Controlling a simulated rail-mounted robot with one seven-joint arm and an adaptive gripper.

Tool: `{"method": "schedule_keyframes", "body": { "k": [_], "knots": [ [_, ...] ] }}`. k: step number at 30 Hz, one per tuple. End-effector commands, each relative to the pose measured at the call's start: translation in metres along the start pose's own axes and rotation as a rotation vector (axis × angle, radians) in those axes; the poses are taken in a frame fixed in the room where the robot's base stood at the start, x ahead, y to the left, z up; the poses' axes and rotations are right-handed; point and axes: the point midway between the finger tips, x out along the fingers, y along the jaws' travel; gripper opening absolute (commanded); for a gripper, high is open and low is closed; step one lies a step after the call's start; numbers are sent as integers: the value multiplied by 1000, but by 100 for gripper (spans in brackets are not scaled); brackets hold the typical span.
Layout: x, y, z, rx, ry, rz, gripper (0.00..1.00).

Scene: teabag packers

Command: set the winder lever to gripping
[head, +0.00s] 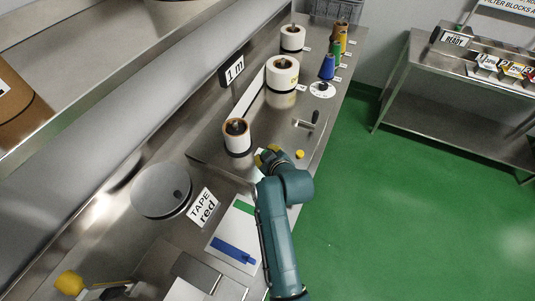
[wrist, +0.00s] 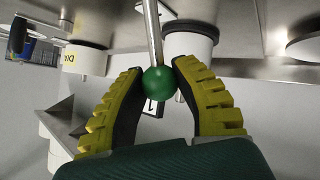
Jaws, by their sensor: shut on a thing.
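The winder lever shows in the wrist view as a thin metal rod ending in a green ball knob (wrist: 160,80). My gripper (wrist: 159,72) is shut on this knob, with one yellow-and-black finger on each side of it. In the head view my gripper (head: 267,154) is low over the steel bench, just right of the nearest roll on its spindle (head: 237,139). The knob is hidden there behind my gripper. I cannot read any lever position marks in either view.
White rolls (head: 282,76) and coloured spools (head: 327,67) stand farther back. A "TAPE red" sign (head: 203,207) is nearer. The green floor is open at right.

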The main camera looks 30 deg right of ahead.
Motion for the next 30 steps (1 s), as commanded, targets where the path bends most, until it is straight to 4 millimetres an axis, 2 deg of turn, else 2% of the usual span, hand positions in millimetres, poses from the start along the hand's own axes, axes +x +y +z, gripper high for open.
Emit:
{"method": "schedule_keyframes", "body": {
  "k": [3,4,9,17,20,23,30],
  "knots": [
    [0,-2,-1,1,3,-3,0],
    [0,-2,-1,1,3,-3,32],
    [0,-1,-1,1,2,-2,62],
    [0,0,0,0,1,-1,62],
    [-6,0,0,1,2,-1,62],
    [-23,0,0,1,2,0,62],
    [-84,0,0,0,3,0,62]
  ]
}}
